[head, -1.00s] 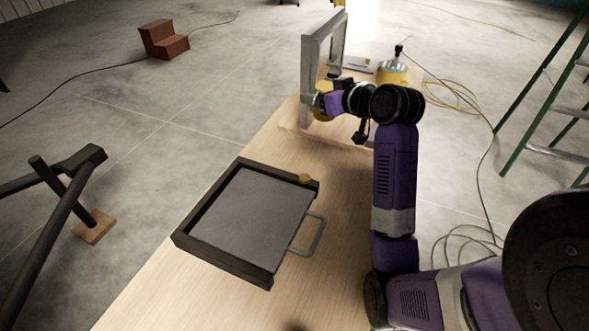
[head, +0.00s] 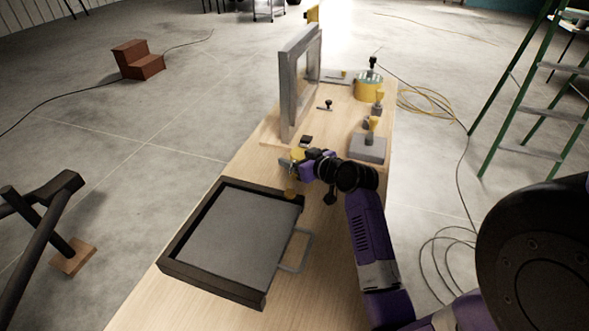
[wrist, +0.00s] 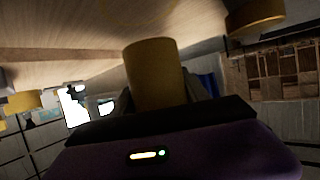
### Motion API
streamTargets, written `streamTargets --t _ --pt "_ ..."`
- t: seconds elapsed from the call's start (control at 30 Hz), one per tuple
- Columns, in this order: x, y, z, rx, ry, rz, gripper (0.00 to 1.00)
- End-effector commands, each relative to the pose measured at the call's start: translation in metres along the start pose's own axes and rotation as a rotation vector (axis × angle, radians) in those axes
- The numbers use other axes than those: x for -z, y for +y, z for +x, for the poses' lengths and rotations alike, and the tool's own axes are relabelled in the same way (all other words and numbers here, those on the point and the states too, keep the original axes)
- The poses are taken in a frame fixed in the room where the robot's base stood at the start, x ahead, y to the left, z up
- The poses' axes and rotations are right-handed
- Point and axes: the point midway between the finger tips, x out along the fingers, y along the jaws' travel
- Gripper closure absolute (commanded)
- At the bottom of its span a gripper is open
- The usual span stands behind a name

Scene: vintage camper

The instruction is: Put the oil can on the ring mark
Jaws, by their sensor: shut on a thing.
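My gripper (head: 291,163) is shut on a yellow cylinder, which I take to be the oil can (head: 298,153). In the wrist view the oil can (wrist: 154,76) stands up between the fingers, its lower part hidden by the gripper body. In the head view my gripper is over the wooden table, just beyond the far right corner of the dark tray. I cannot tell whether the can touches the table. I cannot make out the ring mark; my gripper and arm cover part of the table there.
A grey upright frame (head: 289,85) stands beyond. Stamps (head: 371,127), a grey block (head: 368,148) and a larger yellow tin (head: 367,90) are at the back right.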

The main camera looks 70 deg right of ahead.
Motion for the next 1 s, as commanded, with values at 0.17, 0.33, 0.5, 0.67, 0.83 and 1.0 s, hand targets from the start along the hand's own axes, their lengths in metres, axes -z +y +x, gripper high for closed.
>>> streamTargets --t 0.17,0.33,0.5,0.67,0.83,1.0 --pt "-0.024 -0.001 0.009 0.001 -0.004 0.003 0.92" --pt "-0.038 0.0 0.015 -0.001 -0.002 0.001 0.92" --pt "-0.038 0.0 0.016 0.0 0.0 0.0 0.92" --pt "-0.04 0.0 0.017 0.0 -0.001 0.0 0.92" --pt "-0.041 -0.001 0.017 0.0 -0.001 0.0 0.27" --pt "-0.041 0.0 0.017 0.0 -0.001 0.0 0.25"
